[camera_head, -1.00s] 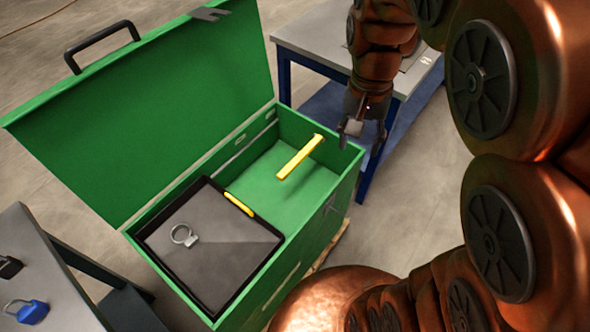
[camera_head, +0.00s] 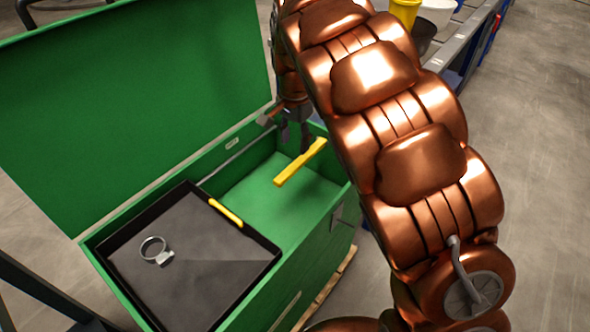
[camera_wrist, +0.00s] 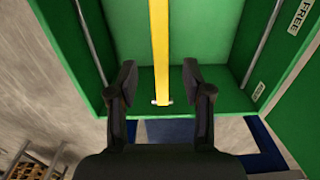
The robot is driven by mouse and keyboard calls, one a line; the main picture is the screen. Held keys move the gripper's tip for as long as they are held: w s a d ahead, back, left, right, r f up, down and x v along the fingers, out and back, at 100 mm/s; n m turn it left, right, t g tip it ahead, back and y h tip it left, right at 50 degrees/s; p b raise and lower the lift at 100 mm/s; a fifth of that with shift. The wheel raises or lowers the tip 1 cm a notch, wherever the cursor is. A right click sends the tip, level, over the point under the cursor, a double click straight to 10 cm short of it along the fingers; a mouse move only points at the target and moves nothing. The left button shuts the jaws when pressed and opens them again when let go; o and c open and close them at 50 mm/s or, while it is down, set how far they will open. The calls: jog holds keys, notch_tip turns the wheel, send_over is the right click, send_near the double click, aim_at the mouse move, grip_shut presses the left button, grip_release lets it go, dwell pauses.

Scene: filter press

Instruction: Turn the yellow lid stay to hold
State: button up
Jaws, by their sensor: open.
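The yellow lid stay (camera_head: 300,163) is a flat bar lying level across the open part of the green box (camera_head: 322,222), at its right end. In the wrist view the stay (camera_wrist: 160,45) runs up the picture from a small pale pin at its near end. My gripper (camera_head: 287,127) is over the box's far right corner, beside the raised green lid (camera_head: 140,100). In the wrist view my open gripper (camera_wrist: 160,78) has one finger on each side of the stay's line, with visible gaps. I cannot tell the height between them.
A black tray (camera_head: 200,290) with a metal ring clamp (camera_head: 153,250) and a yellow grip (camera_head: 226,213) fills the box's left part. A bench (camera_head: 455,55) with containers stands behind.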

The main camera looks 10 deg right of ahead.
aim_at(294, 165)
jog(key=shift+f+b, duration=0.3)
jog(key=shift+f, duration=3.65)
grip_shut()
